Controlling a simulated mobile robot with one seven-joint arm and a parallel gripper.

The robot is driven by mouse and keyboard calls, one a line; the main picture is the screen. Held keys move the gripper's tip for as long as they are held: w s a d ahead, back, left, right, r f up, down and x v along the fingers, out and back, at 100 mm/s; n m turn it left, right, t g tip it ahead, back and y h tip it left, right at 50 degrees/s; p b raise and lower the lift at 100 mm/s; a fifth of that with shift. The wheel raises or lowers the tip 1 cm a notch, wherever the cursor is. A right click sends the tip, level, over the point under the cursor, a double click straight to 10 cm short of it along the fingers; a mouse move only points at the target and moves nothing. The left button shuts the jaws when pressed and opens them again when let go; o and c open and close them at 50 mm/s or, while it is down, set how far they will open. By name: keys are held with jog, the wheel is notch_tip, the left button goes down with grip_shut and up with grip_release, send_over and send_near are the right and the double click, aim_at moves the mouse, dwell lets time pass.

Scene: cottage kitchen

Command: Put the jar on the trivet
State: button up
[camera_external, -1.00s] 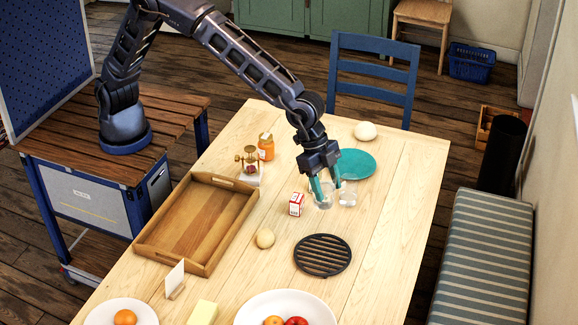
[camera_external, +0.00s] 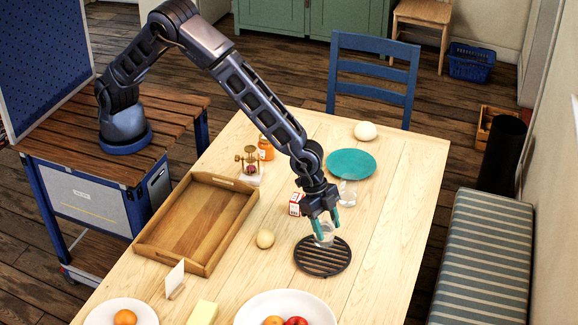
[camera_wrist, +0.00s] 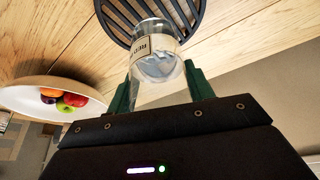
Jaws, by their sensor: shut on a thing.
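The jar (camera_external: 325,236) is clear glass; in the wrist view the jar (camera_wrist: 157,62) shows a cream label and something pale inside. My gripper (camera_external: 324,232) is shut on it, with a teal finger on each side. The trivet (camera_external: 323,257) is a round, dark slatted disc on the table. The jar is over the trivet's far part in the outside view; I cannot tell whether it touches. In the wrist view the trivet (camera_wrist: 190,14) lies behind the jar at the top edge.
A small red and white box (camera_external: 296,205) and a glass item (camera_external: 347,194) stand beyond the trivet. A pale round object (camera_external: 265,239) and a wooden tray (camera_external: 147,250) are to its left. A white fruit bowl (camera_external: 252,314) is nearer. The table right of the trivet is clear.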

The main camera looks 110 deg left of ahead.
aim_at(326, 237)
jog(key=shift+f, duration=2.4)
jog(key=shift+f, duration=0.1)
jog(key=o, duration=1.1)
jog(key=shift+o, duration=0.2)
